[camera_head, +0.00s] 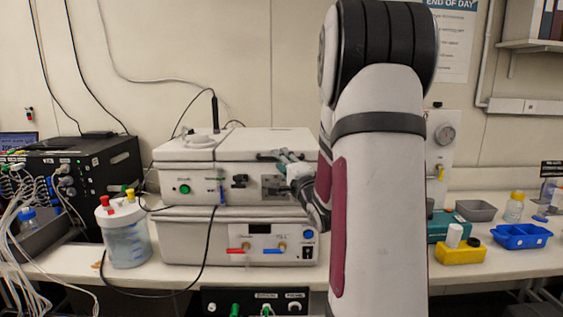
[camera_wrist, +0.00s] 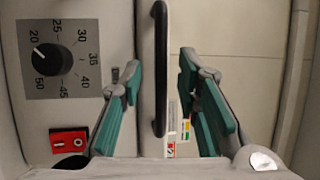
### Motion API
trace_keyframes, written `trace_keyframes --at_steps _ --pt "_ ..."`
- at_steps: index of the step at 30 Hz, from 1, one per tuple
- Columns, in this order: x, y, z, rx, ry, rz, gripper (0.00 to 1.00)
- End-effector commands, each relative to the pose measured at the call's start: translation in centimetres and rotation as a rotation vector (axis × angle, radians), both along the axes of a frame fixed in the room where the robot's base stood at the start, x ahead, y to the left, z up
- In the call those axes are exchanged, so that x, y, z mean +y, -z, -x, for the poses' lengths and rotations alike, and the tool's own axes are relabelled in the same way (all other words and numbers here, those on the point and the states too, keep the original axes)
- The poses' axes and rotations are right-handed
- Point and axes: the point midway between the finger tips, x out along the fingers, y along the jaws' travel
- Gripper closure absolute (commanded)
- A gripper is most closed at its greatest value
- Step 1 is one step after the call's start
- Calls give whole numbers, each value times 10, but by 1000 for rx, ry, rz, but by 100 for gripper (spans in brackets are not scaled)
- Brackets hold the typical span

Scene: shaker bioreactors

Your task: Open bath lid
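The bath is a white two-tier unit on the bench, its upper box (camera_head: 205,182) topped by a flat pale lid (camera_head: 250,140). The lid looks closed in the head view. In the wrist view a long black bar handle (camera_wrist: 160,70) runs up the middle. My gripper (camera_head: 282,158) is at the upper right of the bath's front. Its teal-padded fingers (camera_wrist: 160,68) are open, one on each side of the handle, with a visible gap on both sides. Contact with the handle does not show. My arm hides the bath's right end.
A temperature dial (camera_wrist: 54,58) and red switch (camera_wrist: 69,139) are left of the fingers in the wrist view. A white bottle (camera_head: 125,235) with coloured caps and a black cable stand left of the bath. A yellow block (camera_head: 460,253) and blue tray (camera_head: 522,237) are at right.

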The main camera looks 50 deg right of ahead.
Motion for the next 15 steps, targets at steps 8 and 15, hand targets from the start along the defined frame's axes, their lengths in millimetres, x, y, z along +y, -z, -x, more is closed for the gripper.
trace_keyframes --at_steps 8,15 --pt "-3 -2 -6 -1 0 0 70" --pt "-3 -1 -6 -1 0 0 97"
